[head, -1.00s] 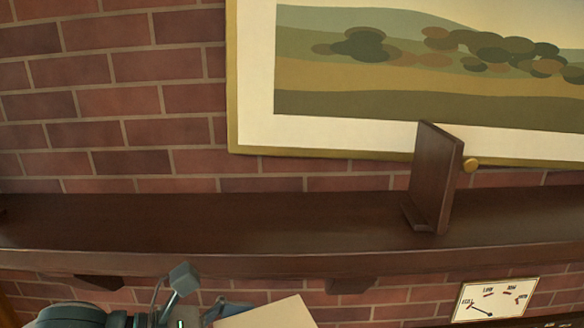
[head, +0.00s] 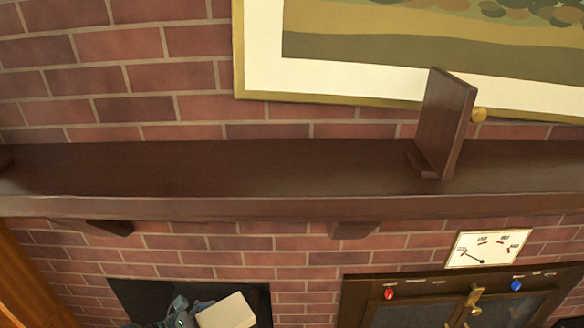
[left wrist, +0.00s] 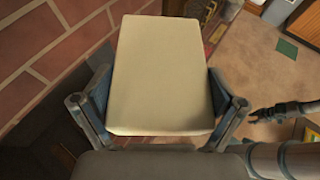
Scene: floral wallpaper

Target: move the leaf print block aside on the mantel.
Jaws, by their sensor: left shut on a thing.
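My left gripper (head: 197,309) is low in the head view, below the mantel (head: 220,172) and in front of the brick wall. It is shut on a plain cream block (head: 230,312). In the left wrist view the cream block (left wrist: 162,75) sits between the two fingers of the left gripper (left wrist: 160,100), its broad face toward the camera. No leaf print shows on the visible faces. A dark gripper, seemingly my right one (left wrist: 268,114), shows at the right of the left wrist view, apart from the block; its jaws are too small to read.
A dark wooden upright stand (head: 445,120) is on the mantel's right part. A framed landscape picture (head: 365,82) hangs above. Below are a dark opening (head: 140,293), a dial plate (head: 486,249) and a dark panel with knobs (head: 425,312).

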